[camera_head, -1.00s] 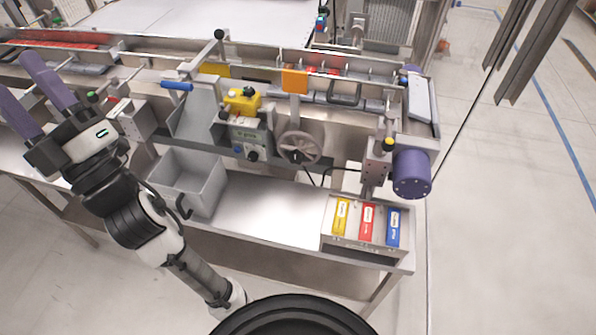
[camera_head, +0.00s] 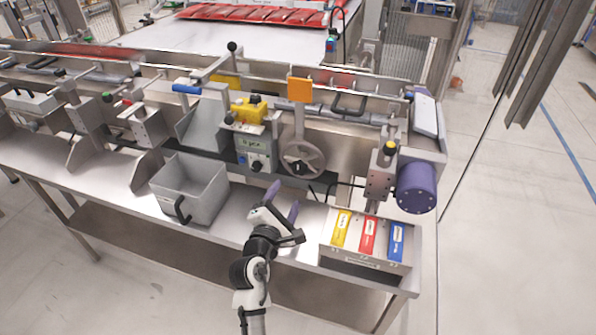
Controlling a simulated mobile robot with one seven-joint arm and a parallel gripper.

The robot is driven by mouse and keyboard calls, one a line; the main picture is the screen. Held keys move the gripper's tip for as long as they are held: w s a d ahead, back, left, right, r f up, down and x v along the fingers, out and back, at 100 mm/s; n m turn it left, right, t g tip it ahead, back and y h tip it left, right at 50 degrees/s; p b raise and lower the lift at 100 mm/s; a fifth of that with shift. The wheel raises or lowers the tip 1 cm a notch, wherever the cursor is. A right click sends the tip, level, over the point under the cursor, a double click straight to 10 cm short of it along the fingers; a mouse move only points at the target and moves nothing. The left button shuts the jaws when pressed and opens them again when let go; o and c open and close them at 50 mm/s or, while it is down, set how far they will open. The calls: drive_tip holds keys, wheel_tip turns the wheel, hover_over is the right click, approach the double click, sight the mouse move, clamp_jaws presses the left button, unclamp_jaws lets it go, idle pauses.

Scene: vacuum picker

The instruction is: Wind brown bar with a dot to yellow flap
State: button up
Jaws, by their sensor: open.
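My gripper (camera_head: 286,194), with two purple fingers, is open and empty. It is over the front of the steel bench, below the handwheel and apart from it. The grey-brown handwheel (camera_head: 303,157) is on the machine's front, with a post above it. An orange plate (camera_head: 300,90) tops that post. A yellow flap (camera_head: 224,81) stands to the left, at the far side of the machine, partly hidden by a rod and lever. I cannot clearly make out a brown bar with a dot; it may be hidden or too small.
A grey open bin (camera_head: 190,187) stands left of my gripper. A box with yellow, red and blue labels (camera_head: 367,236) is to the right. A purple cylinder (camera_head: 416,187) sticks out at the machine's right end. A black cable (camera_head: 327,190) hangs below the handwheel.

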sight(298, 171)
drive_tip(key=p+x, duration=0.2)
drive_tip(key=x, duration=0.8)
drive_tip(key=shift+w+d, duration=0.1)
drive_tip(key=shift+w, duration=0.3)
drive_tip(key=c, duration=1)
drive_tip(key=shift+o, duration=0.2)
